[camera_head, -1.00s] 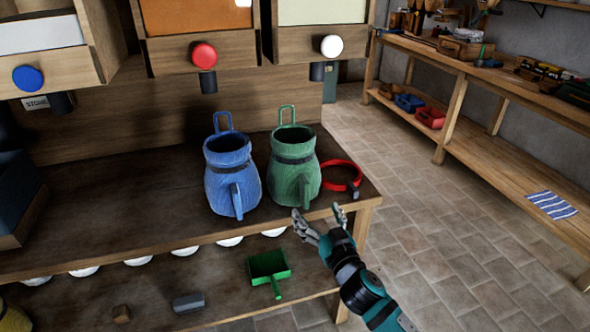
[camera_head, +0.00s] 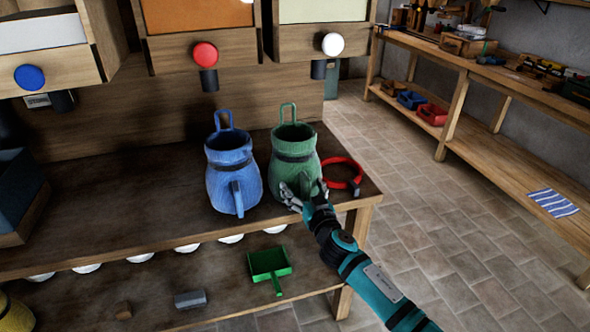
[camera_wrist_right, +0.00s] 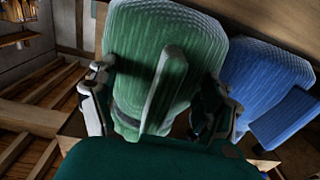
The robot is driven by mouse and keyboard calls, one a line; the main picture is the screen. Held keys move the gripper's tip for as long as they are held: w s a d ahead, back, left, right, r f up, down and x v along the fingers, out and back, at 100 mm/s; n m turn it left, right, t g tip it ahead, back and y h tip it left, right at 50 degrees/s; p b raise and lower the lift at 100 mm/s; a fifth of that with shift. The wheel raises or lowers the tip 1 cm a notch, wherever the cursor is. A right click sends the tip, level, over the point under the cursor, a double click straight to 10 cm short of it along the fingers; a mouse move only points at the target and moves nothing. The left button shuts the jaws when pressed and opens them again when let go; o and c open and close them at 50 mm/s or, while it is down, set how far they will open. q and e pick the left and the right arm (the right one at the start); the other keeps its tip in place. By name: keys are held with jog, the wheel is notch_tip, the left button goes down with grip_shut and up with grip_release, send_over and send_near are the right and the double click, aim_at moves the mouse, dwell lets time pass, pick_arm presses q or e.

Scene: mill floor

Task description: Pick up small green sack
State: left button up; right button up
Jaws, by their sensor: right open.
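The small green sack (camera_head: 294,150) stands upright on the wooden bench, with a dark band, a loop at its back rim and a handle flap at its front. My right gripper (camera_head: 302,191) is open at the front of the green sack, around its handle flap. In the right wrist view the green sack (camera_wrist_right: 165,70) fills the middle, with its flap between the two spread fingers (camera_wrist_right: 160,100). I cannot tell whether the fingers touch it. My left gripper is not in view.
A blue sack (camera_head: 232,172) stands close to the left of the green one. A red ring (camera_head: 342,173) lies to the right. A green scoop (camera_head: 269,264) and a grey block (camera_head: 190,299) lie on the lower shelf. Bins with a red knob (camera_head: 205,54) and a white knob (camera_head: 332,44) overhang the bench.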

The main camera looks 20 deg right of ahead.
grip_shut()
dwell(0.4)
